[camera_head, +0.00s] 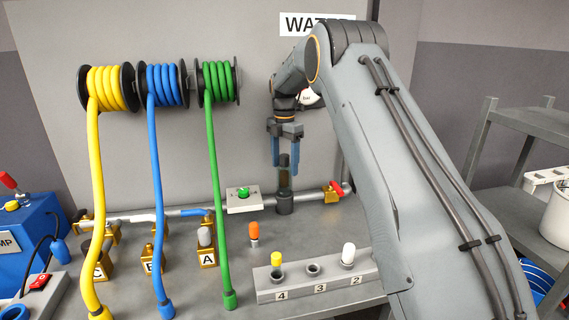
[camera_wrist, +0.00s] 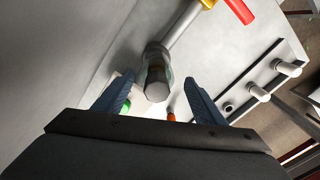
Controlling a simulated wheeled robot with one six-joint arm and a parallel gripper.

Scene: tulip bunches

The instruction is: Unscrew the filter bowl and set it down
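The filter bowl (camera_head: 284,180) is a dark, see-through upright cylinder on a grey filter base (camera_head: 284,203) in the pipe line. It also shows in the wrist view (camera_wrist: 157,90), its pale round end facing the camera. My gripper (camera_head: 285,164) points down just above the bowl with its blue fingers spread. In the wrist view my gripper (camera_wrist: 156,78) has one finger on each side of the bowl's line, with gaps on both sides. I cannot tell whether the fingertips reach below the bowl's top. Nothing is held.
A red-handled valve (camera_head: 333,192) sits right of the filter, a white plate with a green button (camera_head: 243,193) left. A grey rack (camera_head: 315,285) with coloured plugs stands in front. An orange-topped plug (camera_head: 254,233) stands on the bench. Yellow, blue and green hoses (camera_head: 214,180) hang left.

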